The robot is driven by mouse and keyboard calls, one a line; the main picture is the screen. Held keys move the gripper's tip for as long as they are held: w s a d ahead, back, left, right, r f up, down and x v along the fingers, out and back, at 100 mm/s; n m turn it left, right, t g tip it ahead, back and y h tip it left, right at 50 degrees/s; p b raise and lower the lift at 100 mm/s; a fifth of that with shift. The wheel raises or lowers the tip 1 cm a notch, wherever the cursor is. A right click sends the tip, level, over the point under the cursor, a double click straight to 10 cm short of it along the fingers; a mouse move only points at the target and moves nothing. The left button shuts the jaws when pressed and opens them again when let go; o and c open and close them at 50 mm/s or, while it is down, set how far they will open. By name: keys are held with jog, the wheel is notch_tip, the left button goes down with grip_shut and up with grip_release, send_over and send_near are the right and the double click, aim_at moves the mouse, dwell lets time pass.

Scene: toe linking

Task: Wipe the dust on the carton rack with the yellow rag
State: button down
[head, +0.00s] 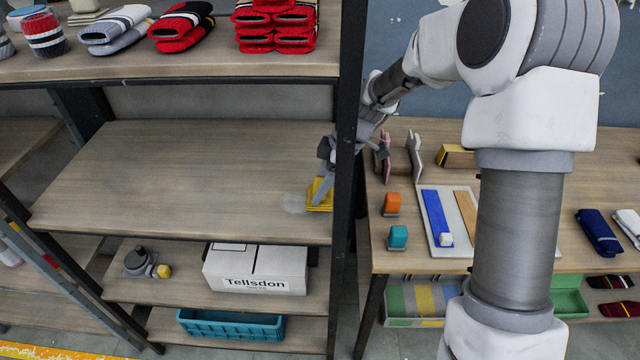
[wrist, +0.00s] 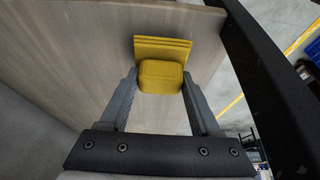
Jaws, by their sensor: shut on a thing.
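The yellow rag (head: 319,195) is at the right end of a wooden rack shelf (head: 180,180) in the head view. My gripper (head: 322,180) is above it, partly hidden behind the rack's dark post. In the wrist view my gripper (wrist: 159,85) is shut on the yellow rag (wrist: 163,48), whose folded far part is against the shelf board. A pale grey dust patch (head: 293,203) lies on the shelf just left of the rag. The wrist view does not clearly show the dust.
The dark rack post (head: 347,120) stands close to my arm. A Tellsdon carton (head: 256,270) and a teal crate (head: 230,325) are below. Folded socks (head: 278,25) lie on the shelf above. The workbench (head: 400,150) at right holds small objects. The shelf's left is bare.

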jog(key=shift+f+b, duration=0.65)
jog(key=shift+f, duration=0.1)
jog(key=shift+a, duration=0.1)
